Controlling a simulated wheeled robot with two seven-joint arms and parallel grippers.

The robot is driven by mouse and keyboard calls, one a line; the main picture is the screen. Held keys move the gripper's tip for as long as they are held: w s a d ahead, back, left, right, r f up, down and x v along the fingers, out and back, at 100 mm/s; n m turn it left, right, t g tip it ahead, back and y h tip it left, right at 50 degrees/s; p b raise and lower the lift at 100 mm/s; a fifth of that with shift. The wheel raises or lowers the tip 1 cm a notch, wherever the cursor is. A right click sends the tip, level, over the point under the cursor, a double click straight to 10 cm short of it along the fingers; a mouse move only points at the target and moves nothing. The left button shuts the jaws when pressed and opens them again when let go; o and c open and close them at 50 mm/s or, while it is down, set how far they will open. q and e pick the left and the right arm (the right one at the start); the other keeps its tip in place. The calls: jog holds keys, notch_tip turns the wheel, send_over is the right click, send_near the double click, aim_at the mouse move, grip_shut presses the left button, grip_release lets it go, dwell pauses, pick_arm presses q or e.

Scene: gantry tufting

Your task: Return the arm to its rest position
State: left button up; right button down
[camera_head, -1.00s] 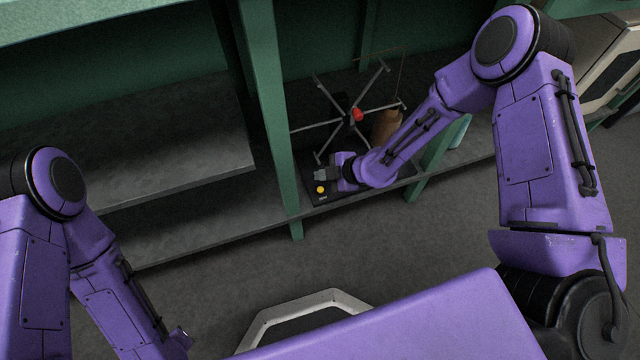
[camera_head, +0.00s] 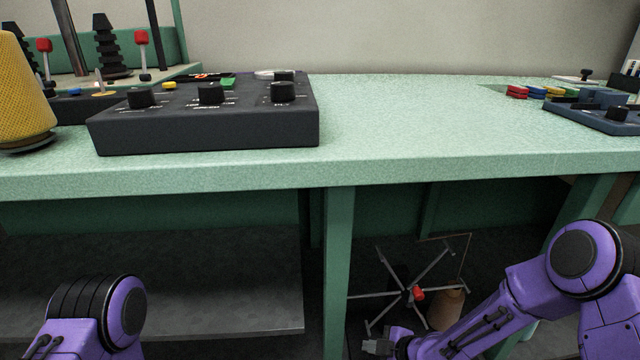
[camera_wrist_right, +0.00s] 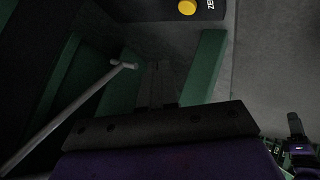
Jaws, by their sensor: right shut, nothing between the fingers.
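My right arm (camera_head: 500,305) is purple and reaches down below the workbench, in front of the lower shelf space. Its gripper (camera_head: 370,346) shows at the bottom edge of the head view, shut and empty, left of a yarn winder with thin grey arms and a red knob (camera_head: 418,294). In the right wrist view the dark gripper fingers (camera_wrist_right: 160,82) are together with nothing between them. A black box with a yellow button (camera_wrist_right: 187,7) lies beyond them. Of my left arm only a purple joint (camera_head: 125,308) shows at the lower left; its gripper is out of view.
The green workbench (camera_head: 400,125) spans the view above my arms. A black control box (camera_head: 210,125) with knobs and a yellow cone (camera_head: 20,95) stand on it at left, a blue device (camera_head: 595,112) at right. A green leg (camera_head: 338,270) stands left of my right gripper.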

jog(key=s+d+f+m+g+h+p, duration=0.1)
jog(key=s+d+f+m+h, duration=0.15)
jog(key=s+d+m, duration=0.45)
jog(key=s+d+f+m+g+h, duration=0.2)
jog(key=s+d+m+h, duration=0.15)
jog(key=s+m, duration=0.7)
jog(key=s+d+f+m+g+h+p, duration=0.15)
jog(key=s+d+m+h, duration=0.35)
jog(key=s, duration=0.7)
notch_tip(320, 180, up, 28)
jog(key=y+p, duration=0.1)
jog(key=p, duration=2.6)
jog(key=shift+w+a+m+t, duration=0.35)
jog(key=shift+w+t, duration=0.05)
jog(key=shift+t, duration=0.05)
